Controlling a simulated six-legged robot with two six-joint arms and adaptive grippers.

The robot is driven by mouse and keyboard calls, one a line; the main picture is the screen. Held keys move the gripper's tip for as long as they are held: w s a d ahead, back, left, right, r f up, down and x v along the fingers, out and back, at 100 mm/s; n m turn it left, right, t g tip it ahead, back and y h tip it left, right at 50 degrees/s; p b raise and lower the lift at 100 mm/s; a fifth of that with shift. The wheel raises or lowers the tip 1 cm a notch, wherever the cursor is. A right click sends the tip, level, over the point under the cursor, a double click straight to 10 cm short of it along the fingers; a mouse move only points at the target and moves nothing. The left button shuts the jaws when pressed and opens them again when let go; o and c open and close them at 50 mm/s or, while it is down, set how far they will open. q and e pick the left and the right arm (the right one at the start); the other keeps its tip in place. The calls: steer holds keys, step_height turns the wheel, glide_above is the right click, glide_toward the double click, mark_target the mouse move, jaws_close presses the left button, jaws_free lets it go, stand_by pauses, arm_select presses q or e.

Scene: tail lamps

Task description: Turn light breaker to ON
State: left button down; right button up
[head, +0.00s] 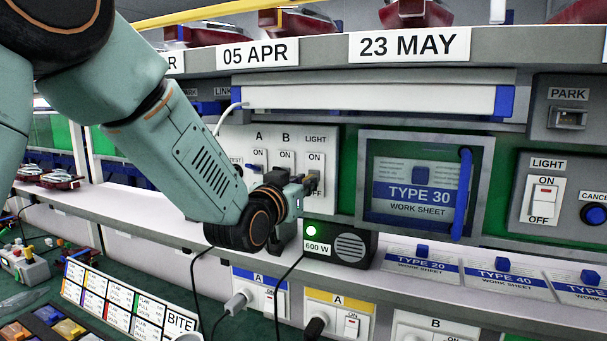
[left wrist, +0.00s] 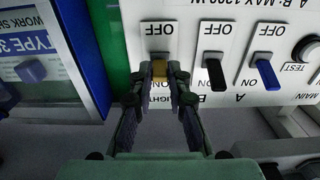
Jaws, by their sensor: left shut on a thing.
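The breaker panel (head: 322,198) is white, with breakers labelled A, B and LIGHT, each with ON printed above. The LIGHT breaker's small tan lever (head: 312,182) is just below its ON mark. My left gripper (head: 303,186) reaches it from the left. In the left wrist view, where the panel appears upside down, my left gripper (left wrist: 161,76) is shut on the yellowish LIGHT lever (left wrist: 159,70), with a finger on each side. The black B lever (left wrist: 216,73) and blue A lever (left wrist: 267,74) are beside it, untouched. The fingers partly hide the lever and its lower label. My right gripper is not in view.
A box marked 600 W (head: 350,248) with a lit green lamp stands just below the panel. A TYPE 30 work sheet holder (head: 421,190) with a blue handle is to the right. A separate LIGHT rocker switch (head: 542,200) is farther right. Cables hang below my gripper.

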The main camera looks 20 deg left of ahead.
arm_select(q)
steer(key=g, duration=0.1)
steer(key=r+g, duration=0.1)
steer(key=g, duration=0.1)
steer(key=r+g, duration=0.1)
steer(key=g, duration=0.1)
steer(key=shift+w, duration=0.2)
steer(key=shift+r+g, duration=0.1)
steer(key=shift+g, duration=0.4)
stand_by(0.3)
steer(key=c, duration=1.3)
jaws_free()
steer(key=shift+w, duration=0.15)
steer(key=shift+r, duration=0.1)
